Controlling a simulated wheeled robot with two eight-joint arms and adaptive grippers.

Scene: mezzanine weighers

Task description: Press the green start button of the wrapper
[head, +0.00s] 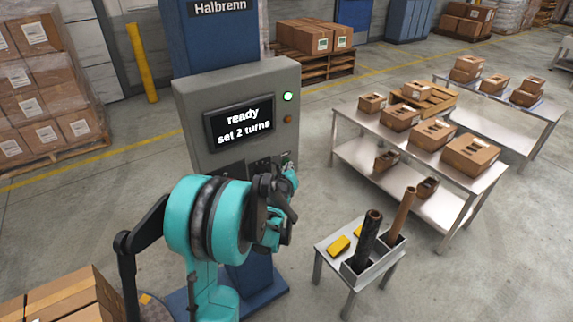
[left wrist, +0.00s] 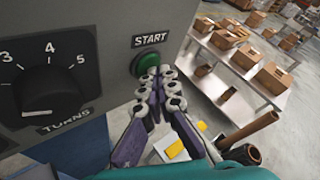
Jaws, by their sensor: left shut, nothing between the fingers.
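The wrapper's grey control box (head: 190,110) stands on a blue column, its screen (head: 238,123) reading "ready / set 2 turns". The green start button (left wrist: 150,62) sits under a START label in the left wrist view; in the head view my arm hides it. My left gripper (left wrist: 160,76) is shut and empty, its fingertips at the button's lower right edge. I cannot tell whether they touch it. In the head view the left gripper (head: 287,178) is in front of the lower panel, partly hidden by my wrist. My right gripper is not in view.
A TURNS dial (left wrist: 50,90) is left of the button. Open floor lies between.

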